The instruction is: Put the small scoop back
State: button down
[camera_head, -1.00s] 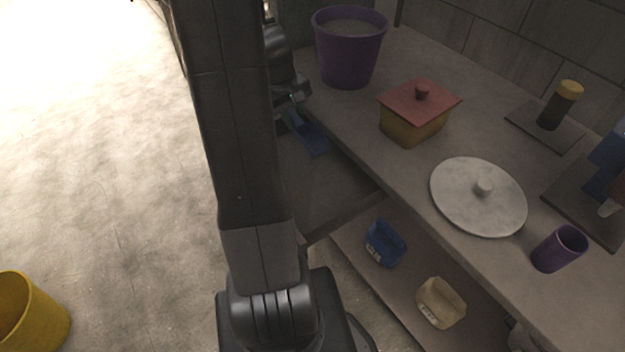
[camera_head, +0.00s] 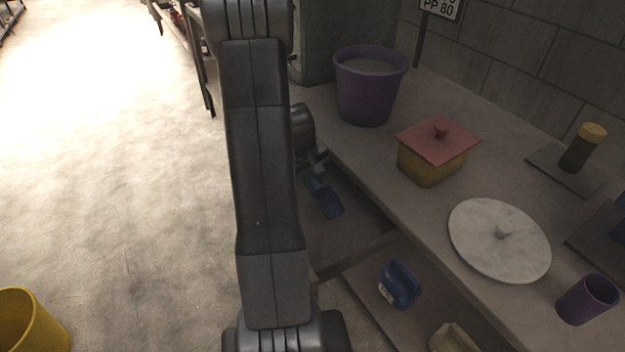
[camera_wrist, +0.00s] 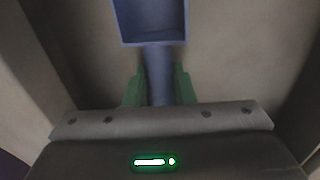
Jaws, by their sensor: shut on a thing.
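A small blue scoop (camera_head: 327,201) is in my gripper (camera_head: 316,177), at the left side of the bench and below the level of its top. In the wrist view my gripper (camera_wrist: 159,88) is shut on the handle of the scoop (camera_wrist: 150,20), its green fingers on both sides of the handle. The open pan of the scoop points away from the gripper. In the head view my arm hides part of the gripper.
On the bench (camera_head: 395,190) stand a purple bucket (camera_head: 365,95), a yellow box with a red lid (camera_head: 432,165), a grey round lid (camera_head: 490,250) and a purple cup (camera_head: 587,299). A blue container (camera_head: 399,287) sits on the lower shelf. A yellow bucket (camera_head: 30,325) stands on the floor.

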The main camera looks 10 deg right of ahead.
jog(key=shift+f, duration=0.1)
jog(key=c, duration=1.2)
grip_release()
notch_tip(320, 180, up, 12)
jog(key=a+p, duration=0.1)
jog(key=a, duration=0.1)
jog(key=shift+s+a, duration=0.15)
jog(key=shift+s, duration=0.2)
